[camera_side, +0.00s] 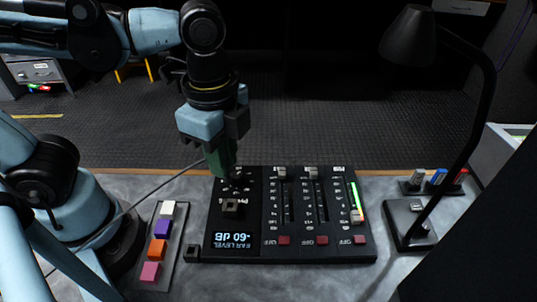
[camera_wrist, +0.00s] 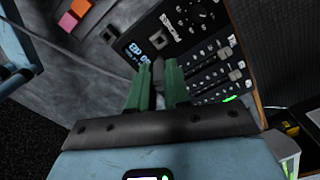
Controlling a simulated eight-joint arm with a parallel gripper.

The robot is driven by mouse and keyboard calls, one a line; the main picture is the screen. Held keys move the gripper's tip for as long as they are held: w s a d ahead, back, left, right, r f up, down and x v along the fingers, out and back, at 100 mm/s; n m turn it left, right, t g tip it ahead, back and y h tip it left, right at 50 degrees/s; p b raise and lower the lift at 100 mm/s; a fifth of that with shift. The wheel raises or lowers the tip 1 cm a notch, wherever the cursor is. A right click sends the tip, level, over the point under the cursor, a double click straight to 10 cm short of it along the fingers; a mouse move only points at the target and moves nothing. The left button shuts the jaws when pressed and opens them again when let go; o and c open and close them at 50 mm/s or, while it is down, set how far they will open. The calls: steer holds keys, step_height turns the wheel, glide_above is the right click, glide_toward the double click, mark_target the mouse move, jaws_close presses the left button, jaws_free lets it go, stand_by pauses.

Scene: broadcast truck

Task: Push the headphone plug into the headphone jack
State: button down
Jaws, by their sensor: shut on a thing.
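My gripper (camera_side: 222,172) points down over the back left part of the mixer panel (camera_side: 300,254). Its green fingers (camera_wrist: 163,82) are shut on the headphone plug (camera_wrist: 158,74), a narrow grey piece mostly hidden between them. In the side view the fingers hide the plug. A thin grey cable (camera_side: 150,188) runs from the fingers down to the left. A small raised square block with a grey top, beside white lettering, appears to be the headphone jack (camera_side: 231,207); it also shows in the wrist view (camera_wrist: 158,40), beyond the fingertips. The plug appears apart from it.
The panel has a lit display (camera_side: 232,240), faders (camera_side: 312,200) and a knob (camera_wrist: 197,15) close to the block. A strip of coloured buttons (camera_side: 158,247) lies left. A lamp (camera_side: 423,220) and a marker holder (camera_side: 432,186) stand right. A small dark block (camera_side: 193,255) sits at the panel's front left corner.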

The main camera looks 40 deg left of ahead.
mark_target(226, 181)
steer(key=shift+f, duration=2.65)
steer(key=shift+f, duration=1.65)
steer(key=c, duration=1)
jaws_free()
steer(key=shift+r, duration=0.1)
steer(key=shift+r, duration=5.95)
